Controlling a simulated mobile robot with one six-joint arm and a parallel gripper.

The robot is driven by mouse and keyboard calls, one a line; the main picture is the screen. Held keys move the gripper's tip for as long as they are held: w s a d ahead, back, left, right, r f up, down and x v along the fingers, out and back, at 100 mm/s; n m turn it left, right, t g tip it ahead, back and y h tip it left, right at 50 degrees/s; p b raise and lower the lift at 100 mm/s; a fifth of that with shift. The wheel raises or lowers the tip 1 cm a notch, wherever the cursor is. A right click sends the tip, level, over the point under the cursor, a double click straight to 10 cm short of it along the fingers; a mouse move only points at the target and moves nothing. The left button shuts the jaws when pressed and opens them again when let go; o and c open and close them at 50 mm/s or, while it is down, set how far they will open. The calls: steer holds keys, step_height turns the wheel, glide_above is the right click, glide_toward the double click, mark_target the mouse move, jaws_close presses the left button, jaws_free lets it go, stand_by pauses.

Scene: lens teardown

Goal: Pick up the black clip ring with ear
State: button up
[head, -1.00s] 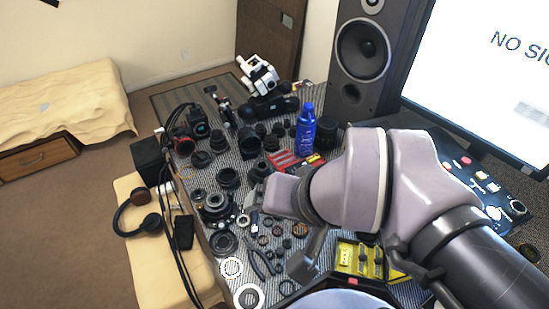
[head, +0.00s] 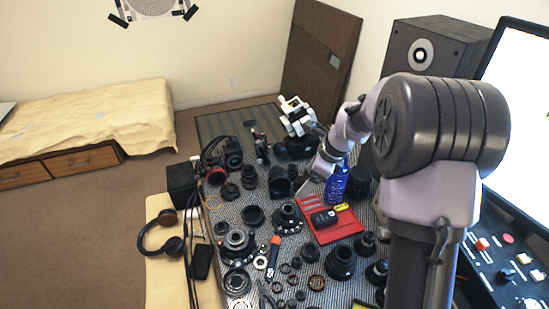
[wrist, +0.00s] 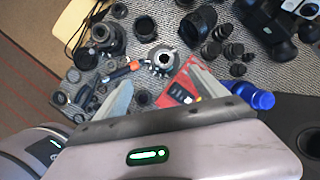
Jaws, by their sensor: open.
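My gripper (head: 308,188) is open and empty, held above the far part of the crowded table in the head view. In the wrist view its two pale fingers (wrist: 162,92) stand wide apart above the table. I cannot single out the black clip ring with ear for certain. Several small dark rings (head: 285,268) lie on the grey patterned tabletop near the front in the head view, apart from the gripper. At this size no ear shows on any of them.
A red tray (head: 352,226) holds dark tools. A blue bottle (head: 337,184) stands close to my gripper. An orange-handled tool (head: 273,252) lies near the small rings. Lens parts (head: 238,245) crowd the table's left side. A speaker (head: 424,50) and monitor (head: 510,90) stand at right.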

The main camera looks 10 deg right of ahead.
steer(key=m, duration=0.2)
glide_toward(287, 210)
steer(key=b+x, duration=0.2)
steer(key=b, duration=0.2)
steer(key=shift+w+d, duration=0.1)
steer(key=shift+w, duration=0.15)
steer(key=b+x, duration=0.3)
steer(key=x, duration=0.3)
steer(key=shift+s+f, duration=0.15)
steer(key=shift+f, duration=0.05)
steer(key=shift+r, duration=0.2)
steer(key=shift+c, duration=0.6)
steer(key=c, duration=1.4)
